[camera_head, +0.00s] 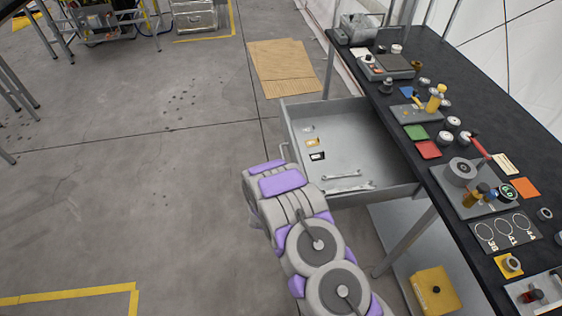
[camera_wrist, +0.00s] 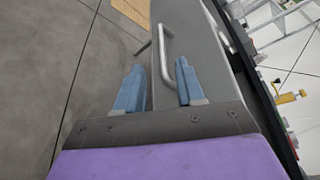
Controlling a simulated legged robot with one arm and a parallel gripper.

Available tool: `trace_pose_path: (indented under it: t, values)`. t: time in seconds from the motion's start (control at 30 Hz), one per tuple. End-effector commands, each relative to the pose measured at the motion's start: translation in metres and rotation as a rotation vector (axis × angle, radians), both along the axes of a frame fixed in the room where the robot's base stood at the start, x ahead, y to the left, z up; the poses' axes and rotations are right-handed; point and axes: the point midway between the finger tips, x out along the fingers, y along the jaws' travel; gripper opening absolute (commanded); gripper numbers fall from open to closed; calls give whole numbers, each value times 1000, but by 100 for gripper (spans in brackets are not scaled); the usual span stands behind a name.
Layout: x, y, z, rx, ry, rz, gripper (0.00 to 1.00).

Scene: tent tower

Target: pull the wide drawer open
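The wide drawer (camera_head: 350,135) is a grey metal tray under the dark workbench, and it stands pulled well out to the left. Wrenches and small cards lie inside it. In the wrist view, the drawer's grey front (camera_wrist: 198,40) carries a silver bar handle (camera_wrist: 165,62). My gripper (camera_wrist: 160,66) has two blue fingers, which are apart. The lower part of the handle appears between them, and I cannot tell whether either finger touches it.
The dark workbench (camera_head: 440,75) runs along the right and holds many small parts and tools. A bench leg (camera_head: 405,240) and a yellow box (camera_head: 435,290) are below it. Cardboard (camera_head: 283,68) lies beyond the drawer.

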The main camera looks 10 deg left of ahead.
Motion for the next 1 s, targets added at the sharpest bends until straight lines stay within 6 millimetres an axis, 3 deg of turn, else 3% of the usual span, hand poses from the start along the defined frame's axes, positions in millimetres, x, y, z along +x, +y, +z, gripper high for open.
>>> trace_pose_path:
  t: [0.2, 0.43, 0.6, 1.0]
  values:
    - [-46, 1, 8, -4, 8, 1, 38]
    - [-80, 0, 15, -2, 7, -1, 38]
    - [-90, 0, 18, -1, 3, 0, 38]
    - [-91, 0, 18, -1, 3, -1, 38]
